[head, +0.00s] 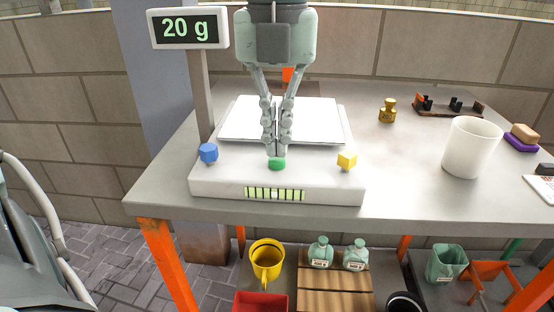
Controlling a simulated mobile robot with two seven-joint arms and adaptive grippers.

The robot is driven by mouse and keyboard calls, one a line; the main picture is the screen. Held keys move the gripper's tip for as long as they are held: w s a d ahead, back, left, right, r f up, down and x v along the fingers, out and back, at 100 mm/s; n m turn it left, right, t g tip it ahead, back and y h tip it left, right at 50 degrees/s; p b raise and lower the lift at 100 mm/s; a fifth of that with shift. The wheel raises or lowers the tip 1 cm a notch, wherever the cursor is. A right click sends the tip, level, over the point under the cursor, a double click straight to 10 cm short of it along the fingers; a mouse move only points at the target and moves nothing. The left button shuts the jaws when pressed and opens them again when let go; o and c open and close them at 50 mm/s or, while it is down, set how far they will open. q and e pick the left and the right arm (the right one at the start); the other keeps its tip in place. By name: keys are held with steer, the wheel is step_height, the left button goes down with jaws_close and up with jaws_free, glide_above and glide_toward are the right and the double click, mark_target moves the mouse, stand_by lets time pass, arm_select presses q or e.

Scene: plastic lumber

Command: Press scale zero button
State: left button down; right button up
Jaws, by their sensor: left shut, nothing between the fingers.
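The white scale (215,185) stands on the grey table with a flat white weighing plate (240,120) on top. A green round button (277,164) sits on the scale's front top surface. The scale's display (186,28) on a post reads "20 g". My left gripper (277,150) comes down from the top, shut and empty, with its fingertips at the green button. I cannot tell whether the tips touch it. My right gripper is not in view.
A brass weight (388,110), a dark weight holder (448,107) and a white cup (472,147) stand right of the scale. Bottles (320,252) and a yellow mug (267,259) are below the table. The table's front right is clear.

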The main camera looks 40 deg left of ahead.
arm_select(q)
steer(key=shift+f+b, duration=0.6)
steer(key=shift+f, duration=0.05)
steer(key=shift+r, duration=0.1)
steer(key=shift+r+p, duration=1.15)
steer(key=shift+r, duration=0.8)
